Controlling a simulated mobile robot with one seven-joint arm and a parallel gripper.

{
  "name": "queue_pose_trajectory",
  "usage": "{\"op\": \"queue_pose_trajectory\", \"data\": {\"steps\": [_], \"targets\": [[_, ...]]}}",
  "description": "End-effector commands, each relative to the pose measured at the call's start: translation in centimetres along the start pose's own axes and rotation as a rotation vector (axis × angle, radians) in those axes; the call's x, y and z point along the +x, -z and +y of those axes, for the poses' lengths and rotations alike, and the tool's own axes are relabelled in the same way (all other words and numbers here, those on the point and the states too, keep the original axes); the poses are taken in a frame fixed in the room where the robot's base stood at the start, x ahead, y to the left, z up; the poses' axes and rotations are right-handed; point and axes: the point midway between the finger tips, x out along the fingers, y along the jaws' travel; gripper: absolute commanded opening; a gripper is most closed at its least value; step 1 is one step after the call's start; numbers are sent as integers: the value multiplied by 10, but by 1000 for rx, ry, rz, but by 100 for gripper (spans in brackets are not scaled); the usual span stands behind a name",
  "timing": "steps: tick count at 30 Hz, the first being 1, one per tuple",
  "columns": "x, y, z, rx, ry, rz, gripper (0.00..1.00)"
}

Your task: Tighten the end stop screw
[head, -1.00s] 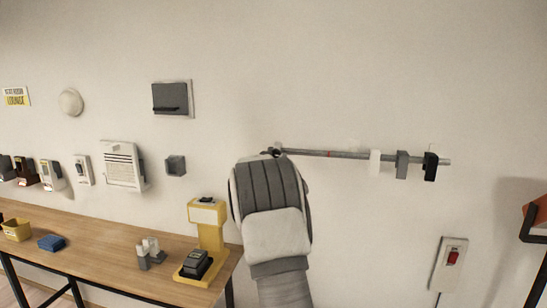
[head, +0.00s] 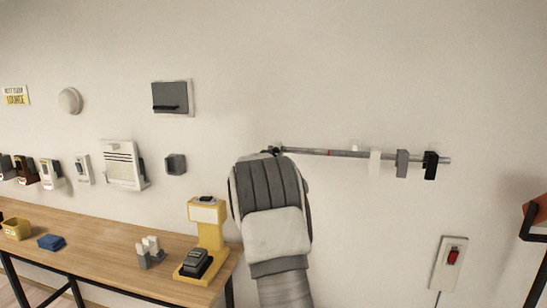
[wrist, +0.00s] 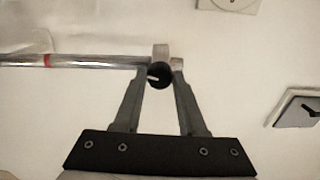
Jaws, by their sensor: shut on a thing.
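A thin metal rod (head: 340,153) with a red mark runs along the wall in the head view. It also shows in the wrist view (wrist: 90,61). A round black knob with a white line, seemingly the end stop screw (wrist: 159,76), sits at the rod's end, in front of a pale block (wrist: 160,50). My gripper (wrist: 160,70) is shut on this knob, one finger on each side. In the head view my wrist covers the knob and most of the gripper, at the rod's left end.
A white slider (head: 375,163), a grey one (head: 402,164) and a black one (head: 430,166) hang on the rod's right part. A red switch (head: 452,257) is on the wall at lower right. A wooden table (head: 95,247) with a yellow stand (head: 209,232) is at lower left.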

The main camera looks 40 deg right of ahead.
Motion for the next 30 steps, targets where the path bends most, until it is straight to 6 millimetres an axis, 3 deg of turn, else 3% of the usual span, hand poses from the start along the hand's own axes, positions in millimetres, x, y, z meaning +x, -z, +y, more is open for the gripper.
{"op": "queue_pose_trajectory", "data": {"steps": [8,30], "targets": [[0,-3,-1,174,1,0,0],[0,-2,-1,875,0,0,0]]}}
